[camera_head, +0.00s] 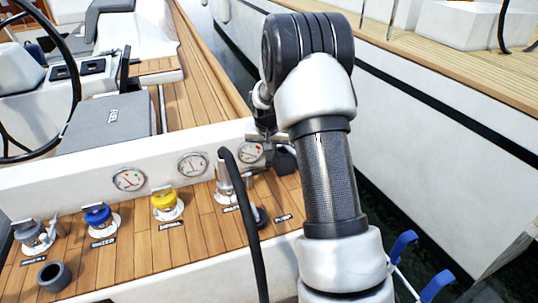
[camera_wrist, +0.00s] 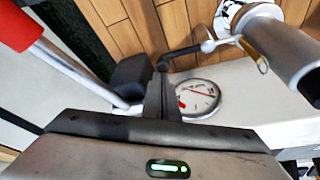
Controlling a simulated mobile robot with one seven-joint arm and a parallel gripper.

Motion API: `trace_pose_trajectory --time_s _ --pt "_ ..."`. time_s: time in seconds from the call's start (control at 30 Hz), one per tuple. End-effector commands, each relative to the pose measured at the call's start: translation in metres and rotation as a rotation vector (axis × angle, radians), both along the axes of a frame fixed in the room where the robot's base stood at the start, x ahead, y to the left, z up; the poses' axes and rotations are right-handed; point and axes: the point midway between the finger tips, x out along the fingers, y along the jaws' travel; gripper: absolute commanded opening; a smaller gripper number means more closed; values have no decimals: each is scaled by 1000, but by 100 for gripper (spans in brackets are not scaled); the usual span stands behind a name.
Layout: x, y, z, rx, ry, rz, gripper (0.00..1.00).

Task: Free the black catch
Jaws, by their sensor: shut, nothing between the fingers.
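My gripper (camera_wrist: 163,68) points down at the deck in the wrist view, with its fingers shut together and empty. A thin black lever (camera_wrist: 185,50) runs from near the fingertips to a pale ball joint beside a silver cylinder (camera_wrist: 285,45). I cannot tell whether the fingertips touch the lever. A dark rounded block (camera_wrist: 132,75) is just left of the fingers. It also shows in the head view (camera_head: 286,160), beside my arm. Which black part is the catch is not clear. My wrist and forearm hide part of this area in the head view.
Grey (camera_head: 33,233), blue (camera_head: 98,215) and yellow (camera_head: 166,200) fittings stand in a row on the teak. Round gauges (camera_head: 130,180) line the white wall behind. A black curved tube (camera_head: 240,200) rises in front. A red-topped pole (camera_wrist: 20,25) is left in the wrist view.

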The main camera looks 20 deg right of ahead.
Motion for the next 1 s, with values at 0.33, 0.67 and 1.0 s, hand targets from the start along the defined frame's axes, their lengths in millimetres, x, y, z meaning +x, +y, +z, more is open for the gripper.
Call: trace_pose_trajectory --time_s 0.33,0.67,1.0 --pt "-5 0 -1 1 1 -63 0" --pt "-15 1 -1 -1 1 -193 0" --pt "-39 5 0 -2 1 -503 0"
